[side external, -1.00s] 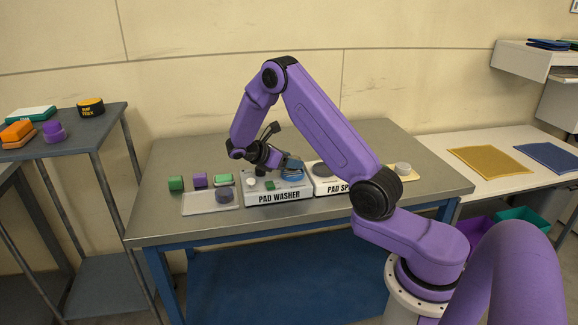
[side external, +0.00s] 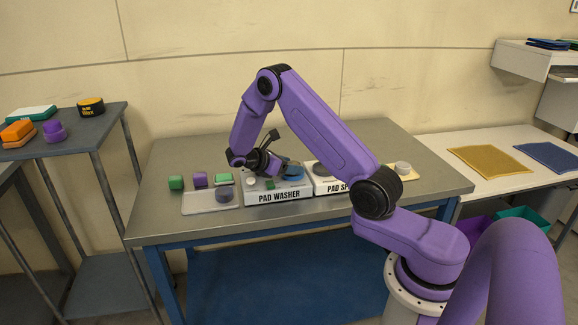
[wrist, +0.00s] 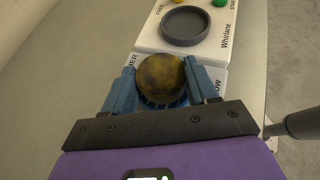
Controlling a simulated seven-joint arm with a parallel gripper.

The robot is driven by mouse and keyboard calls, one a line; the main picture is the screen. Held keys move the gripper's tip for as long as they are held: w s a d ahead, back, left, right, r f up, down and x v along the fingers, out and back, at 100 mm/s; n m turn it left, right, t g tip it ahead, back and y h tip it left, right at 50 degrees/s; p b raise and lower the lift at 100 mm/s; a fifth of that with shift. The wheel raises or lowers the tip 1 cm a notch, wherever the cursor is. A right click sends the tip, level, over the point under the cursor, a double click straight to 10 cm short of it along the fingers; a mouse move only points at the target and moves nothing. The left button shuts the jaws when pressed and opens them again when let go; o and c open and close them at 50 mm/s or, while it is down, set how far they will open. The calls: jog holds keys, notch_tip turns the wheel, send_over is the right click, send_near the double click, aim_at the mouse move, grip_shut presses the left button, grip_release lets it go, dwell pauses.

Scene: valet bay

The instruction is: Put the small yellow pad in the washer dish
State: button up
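The small yellow pad (wrist: 160,78) is round with dark dirty patches. In the wrist view it sits between the two blue fingers of my gripper (wrist: 161,80), which appear to press on its sides. The blue washer dish (wrist: 158,102) shows just below and behind the pad; I cannot tell if they touch. In the side view my gripper (side external: 288,166) is low over the blue dish on the white pad washer (side external: 278,196). The pad cannot be made out there.
The pad spinner (side external: 335,188), with a dark round dish (wrist: 188,26), adjoins the washer on the right. The front bench strip is clear.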

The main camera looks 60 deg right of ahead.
jog(key=shift+o, duration=0.3)
jog(key=shift+s+f, duration=0.25)
jog(key=shift+f, duration=0.3)
jog(key=shift+r, duration=0.2)
jog(key=v, duration=0.8)
jog(key=r+v, duration=0.1)
jog(key=v, duration=0.3)
jog(key=shift+w+d+r, duration=0.1)
jog(key=shift+r, duration=0.05)
jog(key=s+a+r+t+y, duration=0.2)
jog(key=s+a+y, duration=0.1)
jog(key=s+a, duration=0.3)
jog(key=s+a+r+t+y, duration=0.2)
jog(key=s+a, duration=0.2)
jog(key=a, duration=0.4)
jog(key=s+a+y, duration=0.2)
jog(key=s+y, duration=0.1)
jog(key=s, duration=0.8)
jog(key=s+a+m+y, duration=0.1)
jog(key=s+y, duration=0.3)
jog(key=s, duration=0.8)
jog(key=shift+a+r+t, duration=0.35)
jog(key=shift+a+t, duration=0.05)
jog(key=shift+a, duration=0.5)
jog(key=shift+s, duration=0.1)
jog(key=shift+c, duration=0.4)
